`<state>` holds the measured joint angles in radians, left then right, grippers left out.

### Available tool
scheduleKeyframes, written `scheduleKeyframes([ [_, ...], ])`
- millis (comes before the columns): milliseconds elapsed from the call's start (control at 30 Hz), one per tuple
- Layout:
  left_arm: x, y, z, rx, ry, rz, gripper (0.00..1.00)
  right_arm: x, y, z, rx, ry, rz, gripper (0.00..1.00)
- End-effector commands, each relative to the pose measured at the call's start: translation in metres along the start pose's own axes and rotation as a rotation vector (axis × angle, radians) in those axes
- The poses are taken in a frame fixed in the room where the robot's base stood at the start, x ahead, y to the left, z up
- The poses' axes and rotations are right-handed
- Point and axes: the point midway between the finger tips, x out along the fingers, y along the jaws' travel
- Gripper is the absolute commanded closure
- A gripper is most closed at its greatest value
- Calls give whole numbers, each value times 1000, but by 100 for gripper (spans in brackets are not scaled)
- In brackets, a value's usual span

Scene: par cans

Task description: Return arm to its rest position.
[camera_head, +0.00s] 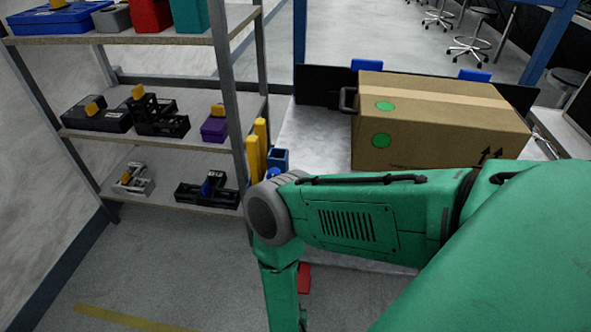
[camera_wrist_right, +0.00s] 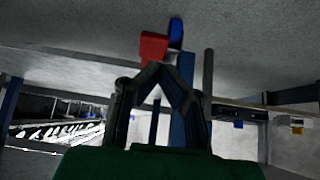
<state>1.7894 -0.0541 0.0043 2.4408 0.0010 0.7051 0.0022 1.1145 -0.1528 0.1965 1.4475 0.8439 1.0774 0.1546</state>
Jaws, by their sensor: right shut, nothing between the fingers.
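My right arm (camera_head: 360,218), green with a grey elbow joint, comes in from the right of the head view. It reaches across to the middle, then bends down and leaves the picture at the bottom edge. Its gripper is outside the head view. In the right wrist view my right gripper (camera_wrist_right: 158,76) shows dark fingers that meet at their tips, with nothing held between them. A red block-like thing (camera_wrist_right: 153,46) and a blue one (camera_wrist_right: 176,32) show beyond the fingertips. My left arm and left gripper are in neither view.
A large cardboard box (camera_head: 440,120) with green dots stands on the table (camera_head: 315,140) behind my arm. A shelf rack (camera_head: 228,85) with bins and parts stands at left. Yellow posts (camera_head: 256,150) stand near my elbow. The floor (camera_head: 160,270) at lower left looks clear.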

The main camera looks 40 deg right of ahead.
Motion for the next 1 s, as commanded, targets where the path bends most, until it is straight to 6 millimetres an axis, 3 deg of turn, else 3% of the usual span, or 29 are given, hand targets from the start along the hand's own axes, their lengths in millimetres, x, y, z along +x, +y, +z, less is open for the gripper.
scheduleKeyframes([
  [300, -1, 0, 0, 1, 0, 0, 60, 0, 0, -2, -5, -3, -3, 100],
  [467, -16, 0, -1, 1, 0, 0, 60, -26, -3, -31, -122, -56, -62, 100],
  [633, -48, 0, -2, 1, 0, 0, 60, -97, 11, -88, -405, -209, -175, 100],
  [800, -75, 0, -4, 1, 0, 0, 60, -189, 55, -132, -674, -396, -253, 100],
  [900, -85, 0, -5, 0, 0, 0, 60, -232, 78, -146, -775, -483, -282, 100],
  [1000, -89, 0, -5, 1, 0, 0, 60, -260, 95, -153, -833, -541, -298, 100],
])
